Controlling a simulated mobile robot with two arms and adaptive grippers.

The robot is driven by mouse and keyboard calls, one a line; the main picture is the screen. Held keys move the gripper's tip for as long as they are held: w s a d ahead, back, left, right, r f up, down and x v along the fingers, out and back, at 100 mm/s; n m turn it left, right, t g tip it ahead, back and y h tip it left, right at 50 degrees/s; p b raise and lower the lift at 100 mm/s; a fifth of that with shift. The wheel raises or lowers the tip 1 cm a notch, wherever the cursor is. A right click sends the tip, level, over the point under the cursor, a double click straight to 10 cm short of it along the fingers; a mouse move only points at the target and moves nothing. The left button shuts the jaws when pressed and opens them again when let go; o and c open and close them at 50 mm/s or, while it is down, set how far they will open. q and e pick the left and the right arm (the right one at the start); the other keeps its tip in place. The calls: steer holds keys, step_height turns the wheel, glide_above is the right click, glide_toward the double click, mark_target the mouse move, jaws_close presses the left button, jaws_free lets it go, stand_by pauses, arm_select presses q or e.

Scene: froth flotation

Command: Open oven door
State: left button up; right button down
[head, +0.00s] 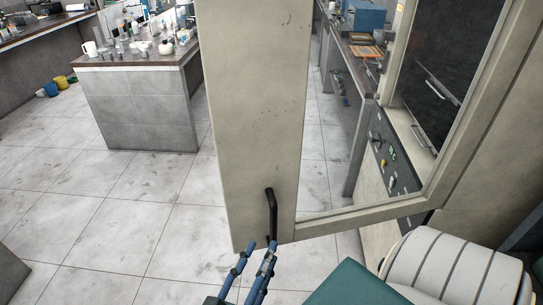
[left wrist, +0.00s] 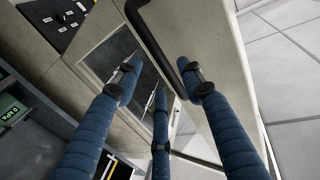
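The oven door (head: 252,110) is a large beige panel framing a glass window, and it stands swung open toward me. Its black bar handle (head: 271,213) is near the lower left of the door. My left gripper (head: 258,250), with blue fingers, is at the lower end of the handle. In the left wrist view the fingers are spread apart, and the handle (left wrist: 152,42) runs between them; one fingertip overlaps it, and I cannot tell whether they touch. The oven's dark interior (left wrist: 117,52) with metal racks shows behind. My right gripper is not in view.
The oven's control panel (head: 391,152) is seen through the door's glass. A grey tiled island (head: 140,108) with labware stands at the back left. A white ribbed rounded object (head: 455,268) is at lower right.

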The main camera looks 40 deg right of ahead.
arm_select(q)
steer(key=shift+v, duration=2.35)
steer(key=shift+w, duration=0.1)
